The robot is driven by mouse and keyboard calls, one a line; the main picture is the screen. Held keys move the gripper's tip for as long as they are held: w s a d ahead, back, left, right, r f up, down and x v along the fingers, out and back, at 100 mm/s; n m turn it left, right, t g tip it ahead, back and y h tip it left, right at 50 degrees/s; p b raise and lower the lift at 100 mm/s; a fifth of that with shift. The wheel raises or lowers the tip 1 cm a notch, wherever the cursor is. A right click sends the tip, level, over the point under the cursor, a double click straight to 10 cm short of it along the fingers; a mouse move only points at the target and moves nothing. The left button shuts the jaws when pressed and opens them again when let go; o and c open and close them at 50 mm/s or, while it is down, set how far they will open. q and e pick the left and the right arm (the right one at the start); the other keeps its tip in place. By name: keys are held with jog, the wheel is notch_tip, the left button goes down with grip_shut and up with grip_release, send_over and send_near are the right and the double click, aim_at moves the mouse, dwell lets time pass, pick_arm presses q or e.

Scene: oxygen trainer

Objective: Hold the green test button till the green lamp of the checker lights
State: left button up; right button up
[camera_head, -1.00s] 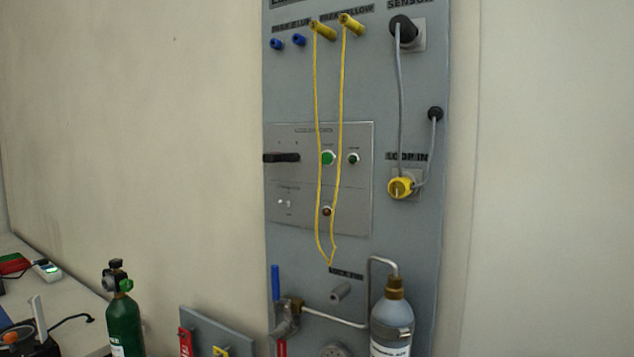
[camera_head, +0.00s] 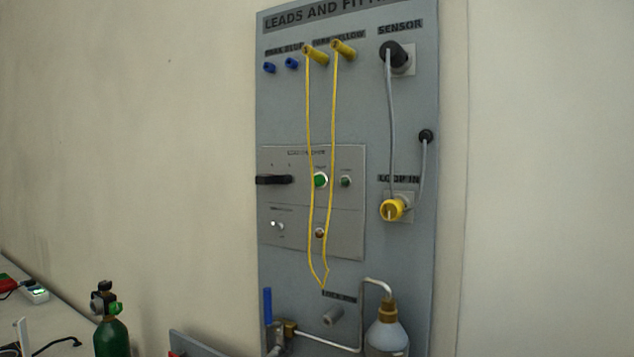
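The green test button (camera_head: 320,180) is a round bright green button on the grey checker plate (camera_head: 345,235), in the middle of the upright panel. Just right of it is a smaller dark green round piece (camera_head: 345,181), which looks like the green lamp and appears unlit. A reddish-brown round piece (camera_head: 320,232) sits lower on the plate, partly behind a yellow lead. The yellow leads (camera_head: 309,130) hang in front of the plate and pass close to the green button. Neither of my grippers is in view, and nothing visible touches the button.
A black handle (camera_head: 273,179) sticks out at the plate's left. A yellow plug (camera_head: 391,209) and grey sensor cable (camera_head: 391,120) are to the right. Below are a blue-handled valve (camera_head: 267,305) and a grey bottle (camera_head: 386,338). A green cylinder (camera_head: 111,337) stands lower left.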

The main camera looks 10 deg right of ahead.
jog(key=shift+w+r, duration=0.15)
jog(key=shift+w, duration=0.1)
